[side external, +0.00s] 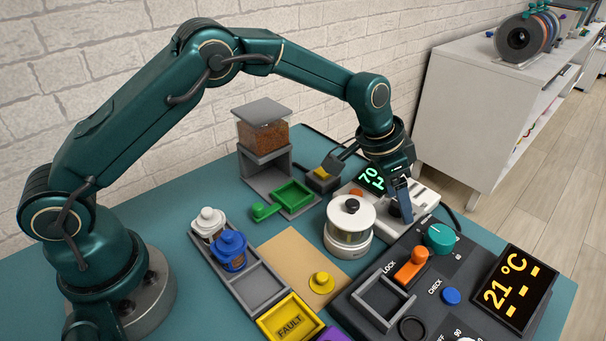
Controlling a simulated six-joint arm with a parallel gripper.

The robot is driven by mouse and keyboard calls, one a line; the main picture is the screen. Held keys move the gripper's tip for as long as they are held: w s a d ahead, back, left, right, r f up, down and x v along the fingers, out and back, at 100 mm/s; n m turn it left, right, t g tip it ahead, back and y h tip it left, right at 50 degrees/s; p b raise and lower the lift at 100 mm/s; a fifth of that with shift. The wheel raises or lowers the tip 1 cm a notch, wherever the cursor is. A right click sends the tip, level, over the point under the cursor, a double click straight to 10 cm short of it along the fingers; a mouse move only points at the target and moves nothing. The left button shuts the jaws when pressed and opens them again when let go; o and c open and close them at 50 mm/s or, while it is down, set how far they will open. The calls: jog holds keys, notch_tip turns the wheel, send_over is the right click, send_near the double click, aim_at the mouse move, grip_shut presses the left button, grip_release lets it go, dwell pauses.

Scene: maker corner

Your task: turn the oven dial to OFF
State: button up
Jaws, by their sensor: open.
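The dial with OFF and 90 printed beside it is at the bottom edge of the side view, on the dark panel (358,312). Only a pale sliver of that dial (465,339) shows; the rest is cut off, so its pointer cannot be read. A tilted black display (512,288) reads 21 °C in orange. My gripper (401,208) is open and points down, well behind the dial, over a pale device with a dark round part. Its fingers partly hide that part, and I cannot tell whether they touch it.
A teal knob (439,238), an orange lever (411,264) and a blue button (451,296) stand on the panel between my gripper and the dial. A white-lidded glass jar (350,214) is left of the gripper. A yellow FAULT tray (291,318) lies at the front.

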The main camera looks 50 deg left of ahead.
jog(key=m+g+h, duration=0.1)
jog(key=m, duration=0.2)
jog(key=shift+a, duration=0.1)
jog(key=s+a+r+t, duration=0.1)
jog(key=s+a+r, duration=0.15)
jog(key=r, duration=0.65)
jog(key=s+a+r+t, duration=0.2)
jog(key=s+r, duration=0.1)
jog(key=r, duration=0.5)
jog(key=s+a+n+y, duration=0.1)
jog(key=s+a+n, duration=0.2)
jog(key=s, duration=0.5)
jog(key=s+a+n+y, duration=0.1)
jog(key=s+a+n, duration=0.2)
jog(key=s, duration=0.6)
jog(key=shift+a+t+y, duration=0.25)
jog(key=shift+t+y, duration=0.05)
jog(key=shift+t, duration=0.1)
jog(key=s+a+f+n+g, duration=0.1)
jog(key=s+f+n, duration=0.2)
jog(key=s+f, duration=0.1)
jog(key=shift+a+f+y, duration=0.15)
jog(key=shift+f+y, duration=0.15)
jog(key=shift+y, duration=0.1)
jog(key=shift+s, duration=0.1)
